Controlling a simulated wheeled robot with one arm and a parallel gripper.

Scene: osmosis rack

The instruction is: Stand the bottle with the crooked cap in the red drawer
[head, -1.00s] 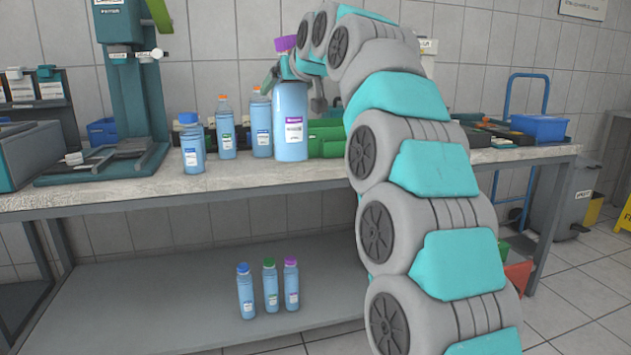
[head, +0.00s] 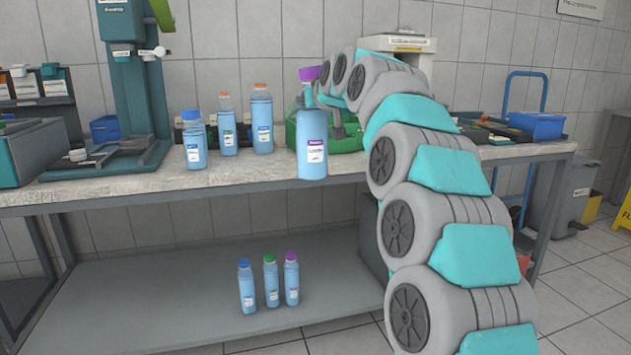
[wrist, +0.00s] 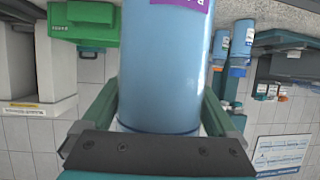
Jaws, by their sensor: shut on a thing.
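The bottle with the purple cap (head: 309,73) is held in the air in front of the bench's front edge. Its blue body (head: 311,150) with a purple label hangs close to upright, and the cap looks tilted. My gripper (head: 315,96) is shut on its upper part. In the wrist view the bottle (wrist: 165,70) fills the middle between the two fingers of my gripper (wrist: 160,95). No red drawer is clearly visible. A small red patch (head: 523,262) shows low at the right beside my arm, and I cannot tell what it is.
Several blue bottles (head: 228,130) stand on the bench (head: 120,190), left of the held one. Three smaller bottles (head: 270,284) stand on the lower shelf (head: 170,305). A green case (head: 345,135) sits behind the held bottle. A blue bin (head: 537,125) is at the right.

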